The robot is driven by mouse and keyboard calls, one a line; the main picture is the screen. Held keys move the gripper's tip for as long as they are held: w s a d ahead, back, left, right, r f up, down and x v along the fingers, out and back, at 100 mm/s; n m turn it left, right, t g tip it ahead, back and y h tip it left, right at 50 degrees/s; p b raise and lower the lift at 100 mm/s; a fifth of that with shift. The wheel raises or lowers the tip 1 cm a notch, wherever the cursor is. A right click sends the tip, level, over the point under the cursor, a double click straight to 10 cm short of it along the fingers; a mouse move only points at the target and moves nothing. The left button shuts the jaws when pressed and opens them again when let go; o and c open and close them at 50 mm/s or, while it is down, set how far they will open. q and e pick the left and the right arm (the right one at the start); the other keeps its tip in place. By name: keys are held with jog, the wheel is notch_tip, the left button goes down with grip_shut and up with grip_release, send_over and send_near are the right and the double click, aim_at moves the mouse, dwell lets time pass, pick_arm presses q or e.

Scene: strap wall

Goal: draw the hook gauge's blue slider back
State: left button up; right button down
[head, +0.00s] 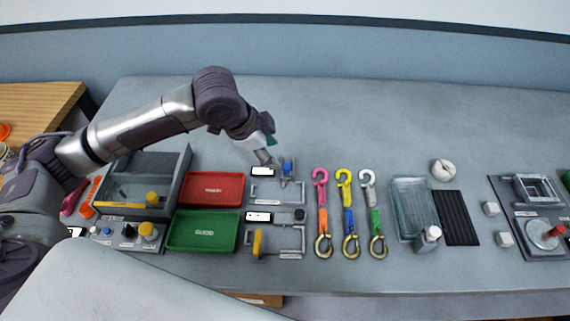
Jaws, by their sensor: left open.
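The hook gauge (275,193) is a grey frame on the bench, right of the red tray. Its blue slider (287,166) is a small blue block at the gauge's upper right. My left gripper (276,165) reaches down from the upper left to the blue slider, its fingers open beside it. I cannot tell whether a finger touches the slider. A white display (262,171) lies just left of the fingers. My right gripper is not in view.
A red tray (213,175) and a green tray (185,245) lie to the left. A second gauge with a yellow block (257,244) is nearer. Several strap hooks (345,205) lie close on the right. The bench behind is clear.

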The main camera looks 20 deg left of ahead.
aim_at(286, 166)
pick_arm(q)
jog(key=x, duration=0.9)
jog(key=shift+w, duration=0.1)
